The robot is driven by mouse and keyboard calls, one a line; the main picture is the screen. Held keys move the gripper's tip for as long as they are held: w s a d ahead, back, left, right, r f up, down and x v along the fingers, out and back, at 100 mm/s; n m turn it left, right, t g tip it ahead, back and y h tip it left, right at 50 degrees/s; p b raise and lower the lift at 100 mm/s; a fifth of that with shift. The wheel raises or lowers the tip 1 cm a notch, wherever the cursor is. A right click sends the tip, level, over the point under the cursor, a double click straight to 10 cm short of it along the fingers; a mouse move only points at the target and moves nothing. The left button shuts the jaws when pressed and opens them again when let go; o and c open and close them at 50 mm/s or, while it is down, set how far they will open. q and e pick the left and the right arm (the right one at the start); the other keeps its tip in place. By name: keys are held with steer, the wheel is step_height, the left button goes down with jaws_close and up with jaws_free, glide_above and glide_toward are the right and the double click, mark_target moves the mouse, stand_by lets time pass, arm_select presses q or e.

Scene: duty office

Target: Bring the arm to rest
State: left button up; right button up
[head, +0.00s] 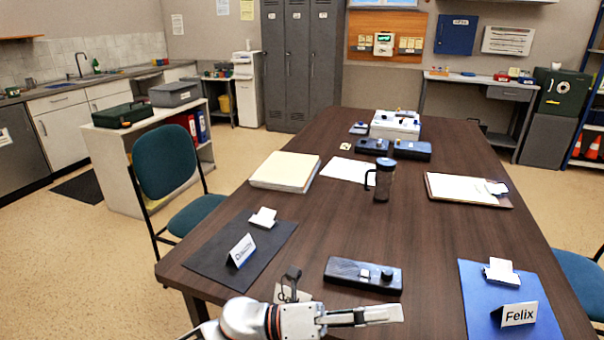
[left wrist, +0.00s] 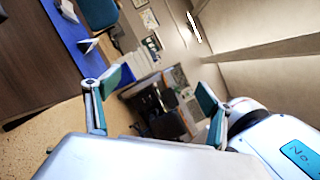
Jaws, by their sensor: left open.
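My left arm comes in at the bottom of the head view. Its gripper (head: 385,315) is over the near edge of the dark wooden table (head: 330,215), pointing right. In the left wrist view the gripper (left wrist: 157,92) has its two green-padded fingers spread wide, with nothing between them. My right gripper is in neither view.
Near the gripper are a black box with buttons (head: 345,272), a dark mat (head: 215,255) with a name card (head: 241,250), and a blue mat (head: 480,290) with a "Felix" card (head: 519,314). A dark mug (head: 381,182) and paper stack (head: 285,171) stand farther back.

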arm_select(q)
steer(key=w+a+f+n+t+y, duration=0.1)
steer(key=w+a+f+n+t, duration=0.2)
steer(key=n+t, duration=0.5)
steer(key=w+a+f+n+t+y, duration=0.1)
steer(key=w+a+n+t+y, duration=0.3)
steer(key=n, duration=0.6)
steer(key=s+a+f+n+t+y+p, duration=0.1)
steer(key=a+f+n+t+y+p, duration=0.1)
steer(key=a+f+n+t+y, duration=0.6)
steer(key=s+a+f+n+g+y, duration=0.4)
steer(key=s+a+f+n+g, duration=0.4)
steer(key=s+a+f+n, duration=0.5)
steer(key=s+a+f, duration=0.3)
steer(key=a+f, duration=0.3)
steer(key=f, duration=0.1)
steer(key=shift+s+f+n+g+y+p, duration=0.2)
steer(key=shift+f+n+g+y+p, duration=0.1)
steer(key=shift+n+y, duration=0.1)
